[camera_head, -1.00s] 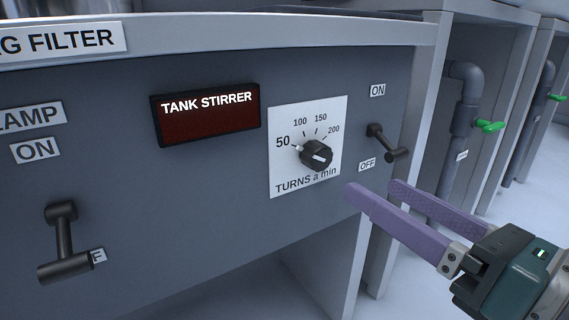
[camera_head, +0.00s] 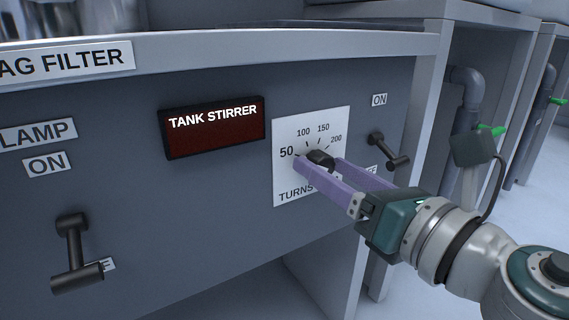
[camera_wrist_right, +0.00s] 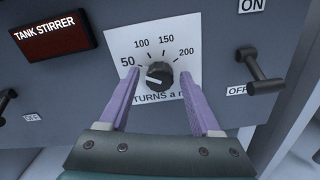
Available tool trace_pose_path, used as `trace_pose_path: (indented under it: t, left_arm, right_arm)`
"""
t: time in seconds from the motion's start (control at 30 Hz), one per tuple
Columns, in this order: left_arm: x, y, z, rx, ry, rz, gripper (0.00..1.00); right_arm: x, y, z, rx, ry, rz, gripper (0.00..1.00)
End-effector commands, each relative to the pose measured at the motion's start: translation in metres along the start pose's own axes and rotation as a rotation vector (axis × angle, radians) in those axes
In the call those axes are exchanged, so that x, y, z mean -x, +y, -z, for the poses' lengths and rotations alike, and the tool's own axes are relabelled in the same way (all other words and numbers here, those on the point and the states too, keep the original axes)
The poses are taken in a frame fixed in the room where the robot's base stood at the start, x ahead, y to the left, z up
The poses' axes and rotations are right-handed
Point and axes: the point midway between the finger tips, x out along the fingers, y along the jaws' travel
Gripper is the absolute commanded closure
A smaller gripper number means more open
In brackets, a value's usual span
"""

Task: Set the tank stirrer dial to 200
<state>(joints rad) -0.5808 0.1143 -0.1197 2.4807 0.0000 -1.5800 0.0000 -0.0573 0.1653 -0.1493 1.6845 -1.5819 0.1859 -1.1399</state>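The tank stirrer dial (camera_head: 321,158) is a black round knob on a white scale plate (camera_head: 338,124) marked 50, 100, 150 and 200. It also shows in the right wrist view (camera_wrist_right: 159,75), where its white mark points left, toward 50. My right gripper (camera_head: 318,164) is open at the plate, its purple fingers one on each side of the knob. In the right wrist view the fingers (camera_wrist_right: 160,76) show gaps to the knob on both sides. The fingers hide the lower part of the plate in the head view. My left gripper is not in view.
A dark red TANK STIRRER display (camera_head: 213,128) is left of the plate. A black lever (camera_head: 387,150) between ON and OFF labels is close on the right. Another black lever (camera_head: 73,255) is at the lower left. The panel between is clear.

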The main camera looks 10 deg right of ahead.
Motion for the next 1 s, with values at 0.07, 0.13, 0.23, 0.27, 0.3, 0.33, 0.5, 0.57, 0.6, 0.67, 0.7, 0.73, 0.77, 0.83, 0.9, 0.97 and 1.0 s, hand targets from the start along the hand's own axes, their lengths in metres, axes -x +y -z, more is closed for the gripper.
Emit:
trace_pose_path:
  t: [0.07, 0.13, 0.23, 0.27, 0.3, 0.33, 0.5, 0.57, 0.6, 0.67, 0.7, 0.73, 0.77, 0.83, 0.9, 0.97, 1.0]
  left_arm:
    - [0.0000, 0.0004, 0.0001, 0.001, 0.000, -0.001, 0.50]
    - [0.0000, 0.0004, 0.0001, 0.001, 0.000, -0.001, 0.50]
    - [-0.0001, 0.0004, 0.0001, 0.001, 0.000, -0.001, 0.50]
    - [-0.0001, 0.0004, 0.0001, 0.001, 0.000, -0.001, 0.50]
    - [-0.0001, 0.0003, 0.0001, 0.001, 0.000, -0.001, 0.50]
    - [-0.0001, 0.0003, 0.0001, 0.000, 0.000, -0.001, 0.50]
    - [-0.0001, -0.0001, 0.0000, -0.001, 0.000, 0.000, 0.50]
    - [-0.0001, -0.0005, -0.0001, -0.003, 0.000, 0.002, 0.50]
    - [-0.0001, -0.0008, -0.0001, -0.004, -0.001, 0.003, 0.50]
    - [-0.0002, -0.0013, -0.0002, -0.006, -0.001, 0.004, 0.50]
    - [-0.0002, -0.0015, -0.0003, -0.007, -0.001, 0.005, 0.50]
    - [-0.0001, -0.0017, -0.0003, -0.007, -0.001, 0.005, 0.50]
    - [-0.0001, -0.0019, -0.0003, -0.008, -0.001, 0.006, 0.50]
    - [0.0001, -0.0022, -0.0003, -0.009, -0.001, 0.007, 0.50]
    - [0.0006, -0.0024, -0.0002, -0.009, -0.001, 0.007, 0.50]
    - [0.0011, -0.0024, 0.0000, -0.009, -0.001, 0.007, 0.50]
    - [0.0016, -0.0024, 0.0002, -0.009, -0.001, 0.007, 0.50]
  right_arm:
    - [0.0002, -0.0001, 0.0000, 0.000, 0.000, 0.000, 0.46]
    - [0.0002, -0.0001, 0.0000, 0.000, 0.000, 0.000, 0.54]
    - [0.0003, -0.0001, 0.0000, 0.000, 0.000, 0.000, 0.65]
    - [0.0003, -0.0001, 0.0000, 0.000, 0.000, 0.000, 0.68]
    - [0.0003, -0.0001, 0.0000, 0.000, 0.000, 0.000, 0.73]
    - [0.0003, -0.0001, 0.0001, 0.000, 0.000, 0.000, 0.76]
    - [0.0003, -0.0001, 0.0000, 0.000, 0.000, 0.000, 0.95]
    - [0.0003, -0.0001, 0.0000, 0.000, 0.000, 0.000, 1.00]
    - [0.0003, -0.0001, 0.0000, 0.000, 0.000, 0.000, 1.00]
    - [0.0003, -0.0001, 0.0000, 0.000, 0.000, 0.000, 1.00]
    - [0.0003, -0.0001, 0.0000, 0.000, 0.000, 0.000, 1.00]
    - [0.0003, -0.0001, 0.0000, 0.000, 0.000, 0.000, 1.00]
    - [0.0003, -0.0001, 0.0000, -0.001, 0.000, 0.000, 1.00]
    - [0.0003, -0.0001, -0.0001, -0.007, 0.000, 0.000, 1.00]
    - [0.0003, -0.0001, -0.0002, -0.019, 0.000, 0.000, 1.00]
    - [0.0003, -0.0001, -0.0003, -0.036, 0.000, 0.000, 1.00]
    - [0.0003, -0.0001, -0.0004, -0.051, 0.000, 0.000, 1.00]
